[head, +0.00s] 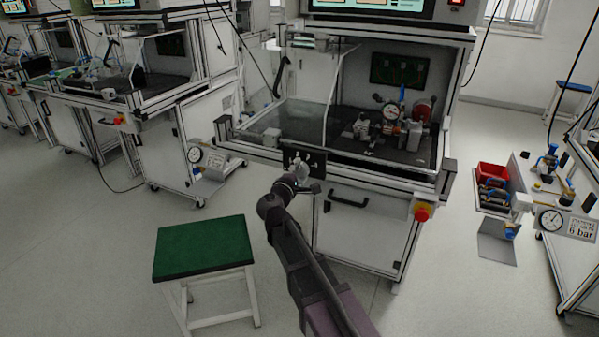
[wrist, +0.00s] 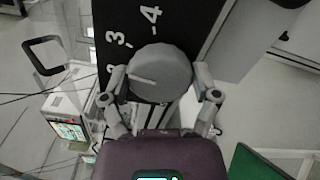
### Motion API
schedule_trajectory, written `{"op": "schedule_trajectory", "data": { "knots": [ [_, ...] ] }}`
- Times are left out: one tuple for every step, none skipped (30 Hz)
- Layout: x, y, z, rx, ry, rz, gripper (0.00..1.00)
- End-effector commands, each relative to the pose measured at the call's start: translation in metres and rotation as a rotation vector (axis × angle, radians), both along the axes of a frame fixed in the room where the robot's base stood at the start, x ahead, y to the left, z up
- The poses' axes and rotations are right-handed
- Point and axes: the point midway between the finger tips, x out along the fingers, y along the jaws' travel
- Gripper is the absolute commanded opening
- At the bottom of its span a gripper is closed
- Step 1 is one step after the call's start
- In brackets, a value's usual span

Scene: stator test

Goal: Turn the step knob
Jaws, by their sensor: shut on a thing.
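The step knob (wrist: 160,73) is a round grey disc with a light pointer line, in the middle of the wrist view. It sits on a black panel (wrist: 182,22) with white numerals, of which 3 and 4 read clearly. The pointer line lies toward the left. My gripper (wrist: 160,90) has one finger on each side of the knob and is shut on it. In the head view my gripper (head: 299,172) is at the black panel (head: 312,160) on the front of the test bench. The knob is too small to make out there.
The test bench (head: 365,240) has a clear guard over a black bed with fixtures, and a red and yellow button (head: 422,212) at its right front. A green-topped stool (head: 203,247) stands left of my arm. A red bin (head: 492,172) is at the right.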

Motion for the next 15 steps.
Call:
{"op": "schedule_trajectory", "data": {
  "knots": [
    [0.0024,0.0009,0.0010,0.030,-0.015,0.002,0.31],
    [0.0025,0.0008,0.0010,0.049,-0.021,0.002,0.31],
    [0.0025,0.0008,0.0010,0.073,-0.030,0.002,0.31],
    [0.0026,0.0009,0.0009,0.091,-0.037,0.002,0.31],
    [0.0026,0.0008,0.0010,0.106,-0.042,0.002,0.31],
    [0.0026,0.0008,0.0009,0.125,-0.049,0.002,0.31],
    [0.0026,0.0008,0.0009,0.139,-0.054,0.002,0.31],
    [0.0026,0.0008,0.0009,0.150,-0.058,0.002,0.31],
    [0.0026,0.0008,0.0009,0.163,-0.063,0.002,0.31],
    [0.0026,0.0008,0.0009,0.173,-0.066,0.002,0.31],
    [0.0026,0.0008,0.0009,0.179,-0.069,0.002,0.31],
    [0.0027,0.0007,0.0009,0.188,-0.072,0.002,0.31],
    [0.0027,0.0007,0.0009,0.193,-0.074,0.002,0.31],
    [0.0027,0.0007,0.0009,0.197,-0.075,0.002,0.31],
    [0.0027,0.0007,0.0009,0.201,-0.077,0.002,0.31]
  ]
}}
